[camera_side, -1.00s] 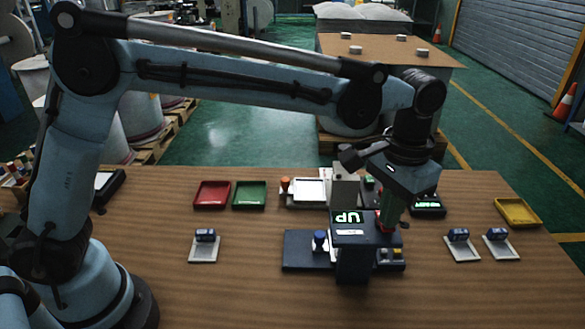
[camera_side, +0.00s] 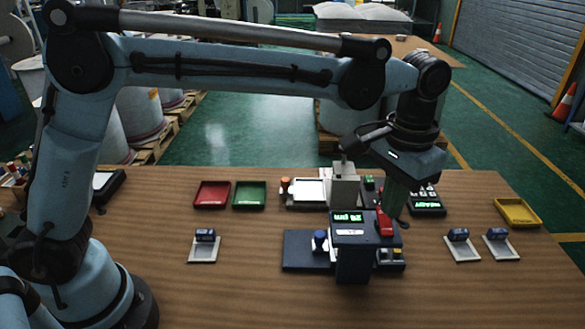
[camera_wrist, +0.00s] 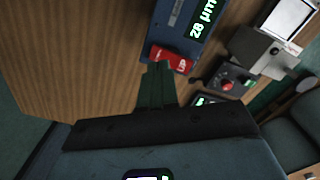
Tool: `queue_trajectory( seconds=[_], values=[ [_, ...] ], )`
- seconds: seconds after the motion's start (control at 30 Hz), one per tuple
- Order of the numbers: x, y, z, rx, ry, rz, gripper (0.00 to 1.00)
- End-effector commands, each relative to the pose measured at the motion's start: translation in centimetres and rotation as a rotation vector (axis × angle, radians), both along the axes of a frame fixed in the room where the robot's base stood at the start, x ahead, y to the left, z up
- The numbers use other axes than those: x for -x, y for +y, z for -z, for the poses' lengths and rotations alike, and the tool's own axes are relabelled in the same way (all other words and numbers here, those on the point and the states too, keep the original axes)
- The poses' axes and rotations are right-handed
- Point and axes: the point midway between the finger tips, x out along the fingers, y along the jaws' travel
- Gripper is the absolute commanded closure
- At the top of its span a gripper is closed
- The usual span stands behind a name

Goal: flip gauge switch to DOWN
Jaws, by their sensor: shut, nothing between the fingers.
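The gauge (camera_side: 352,234) is a dark block on the table, and its lit display reads about 28 µm in the wrist view (camera_wrist: 203,20). Its red switch (camera_side: 384,223) is at the right end of its top; in the wrist view the red switch (camera_wrist: 178,59) carries white lettering that seems to read UP. My gripper (camera_wrist: 160,66) is shut and empty, its green fingertips right beside the switch. Whether they touch it I cannot tell. In the side view my gripper (camera_side: 394,212) is just right of the switch, its tips partly hidden behind it.
A dark plate with a blue-topped part (camera_side: 320,240) lies left of the gauge. A lit READY box (camera_side: 428,204) and a grey device (camera_side: 344,185) stand behind. Red (camera_side: 212,194), green (camera_side: 249,195) and yellow (camera_side: 518,212) trays lie farther off.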

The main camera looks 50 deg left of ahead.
Motion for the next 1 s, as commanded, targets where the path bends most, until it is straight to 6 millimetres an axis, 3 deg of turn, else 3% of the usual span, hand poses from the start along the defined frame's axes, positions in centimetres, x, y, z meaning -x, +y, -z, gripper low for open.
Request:
queue_trajectory(
  seconds=[0.53,1.0],
  values=[
    [0.0,0.0,-3.9,0.0,0.0,0.0,1.0],
    [0.1,0.5,-4.3,0.004,-0.008,-0.005,1.0]
  ],
)
